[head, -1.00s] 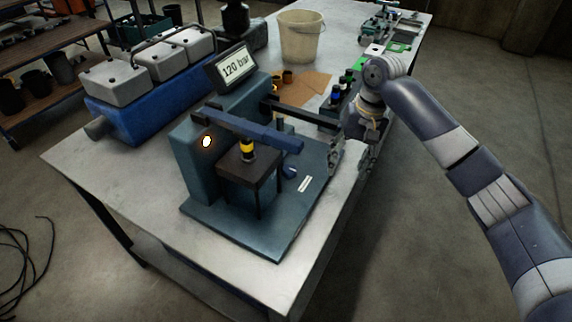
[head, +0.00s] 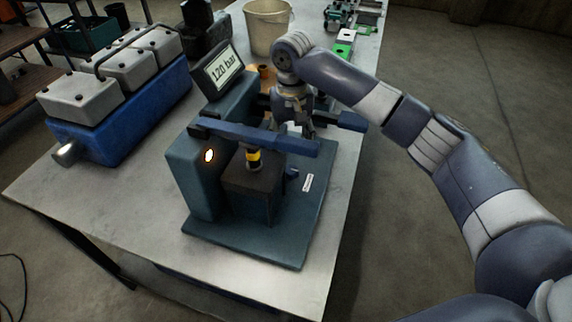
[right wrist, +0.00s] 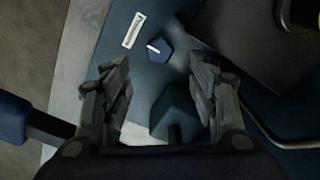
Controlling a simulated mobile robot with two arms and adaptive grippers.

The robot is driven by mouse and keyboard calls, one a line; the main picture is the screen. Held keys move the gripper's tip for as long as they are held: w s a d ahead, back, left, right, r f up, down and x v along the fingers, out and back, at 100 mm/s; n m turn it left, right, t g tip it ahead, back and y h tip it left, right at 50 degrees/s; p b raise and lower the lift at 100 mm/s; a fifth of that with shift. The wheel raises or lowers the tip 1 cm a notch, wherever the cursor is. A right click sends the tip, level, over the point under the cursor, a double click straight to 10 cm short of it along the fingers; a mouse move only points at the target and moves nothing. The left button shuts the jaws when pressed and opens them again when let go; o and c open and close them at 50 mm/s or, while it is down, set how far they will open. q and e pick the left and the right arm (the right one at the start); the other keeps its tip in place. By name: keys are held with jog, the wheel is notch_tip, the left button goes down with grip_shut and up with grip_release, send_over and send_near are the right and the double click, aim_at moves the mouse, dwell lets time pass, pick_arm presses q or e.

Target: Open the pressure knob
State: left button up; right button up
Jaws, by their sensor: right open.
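The pressure knob (head: 291,174) is a small dark-blue knob on the teal base plate of the test rig (head: 255,246), beside a white label. In the right wrist view the knob (right wrist: 160,48) has a white mark on top and lies just beyond the fingertips, roughly centred between them. My right gripper (head: 305,133) is open and empty, pointing down above the rig's right side, partly hidden behind the blue lever in the head view. Its spread fingers (right wrist: 161,78) do not appear to touch the knob. The display (head: 222,72) reads 120 bar. My left gripper is out of view.
A long blue lever (head: 285,143) crosses above the knob area, and a second handle (head: 342,121) sticks out behind my right gripper. A dark block (head: 250,184) stands left of the knob. A blue engine block (head: 125,115) and a bucket (head: 268,27) are farther off.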

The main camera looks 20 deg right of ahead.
aim_at(291, 169)
notch_tip(291, 169, down, 5)
jog(key=shift+s+d+p, duration=0.1)
jog(key=shift+d+p, duration=0.05)
jog(key=shift+p, duration=0.35)
notch_tip(291, 169, down, 4)
jog(key=shift+r, duration=0.25)
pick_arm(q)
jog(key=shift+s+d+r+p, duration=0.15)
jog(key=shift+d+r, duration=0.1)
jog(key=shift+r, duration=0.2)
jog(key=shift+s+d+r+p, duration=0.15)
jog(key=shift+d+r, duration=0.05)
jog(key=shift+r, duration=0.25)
pick_arm(e)
jog(key=shift+f, duration=0.35)
jog(key=shift+c, duration=0.5)
jog(key=c, duration=1)
